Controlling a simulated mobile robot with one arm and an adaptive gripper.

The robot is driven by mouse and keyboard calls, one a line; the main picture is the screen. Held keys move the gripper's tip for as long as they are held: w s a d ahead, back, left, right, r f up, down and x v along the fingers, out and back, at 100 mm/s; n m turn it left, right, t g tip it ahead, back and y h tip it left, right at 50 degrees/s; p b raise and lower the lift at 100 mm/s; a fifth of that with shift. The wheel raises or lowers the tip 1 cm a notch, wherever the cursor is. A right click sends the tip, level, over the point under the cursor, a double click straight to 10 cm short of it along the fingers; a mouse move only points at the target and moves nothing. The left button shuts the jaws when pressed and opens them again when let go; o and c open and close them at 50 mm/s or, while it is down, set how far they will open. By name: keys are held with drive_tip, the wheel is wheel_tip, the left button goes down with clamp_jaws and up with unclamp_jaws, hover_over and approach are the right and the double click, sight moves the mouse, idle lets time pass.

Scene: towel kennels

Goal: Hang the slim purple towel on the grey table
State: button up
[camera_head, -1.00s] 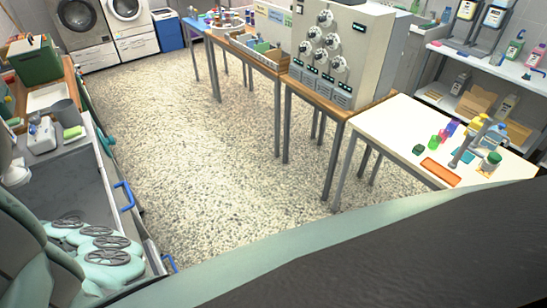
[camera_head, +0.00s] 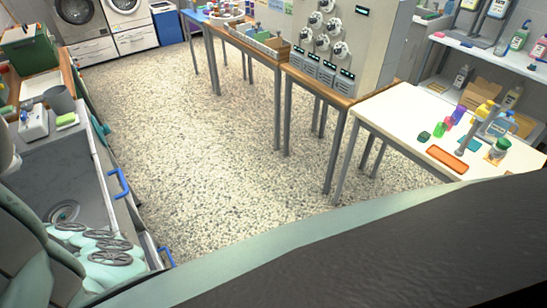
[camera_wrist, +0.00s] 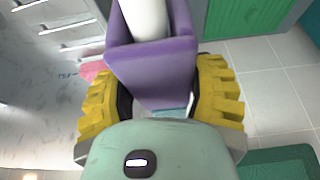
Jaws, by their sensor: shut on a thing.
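The purple towel (camera_wrist: 155,68) shows in the wrist view as a folded purple band. It is between the yellow pads of my gripper (camera_wrist: 157,98), which is shut on it. A white cylindrical thing (camera_wrist: 147,15) shows at the top of the towel; I cannot tell whether the towel wraps it or only lies in front of it. In the head view neither the towel nor my gripper shows. I cannot tell which table there is the grey one.
A pale-topped table (camera_head: 400,118) with bottles and an orange tray (camera_head: 446,159) stands at the right. A wood-edged table (camera_head: 350,96) bears a large panel with dials. A grey counter (camera_head: 75,165) is at the left. The speckled floor (camera_head: 215,150) between is clear.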

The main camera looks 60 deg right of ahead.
drive_tip(key=shift+f, duration=0.1)
drive_tip(key=o, duration=1.4)
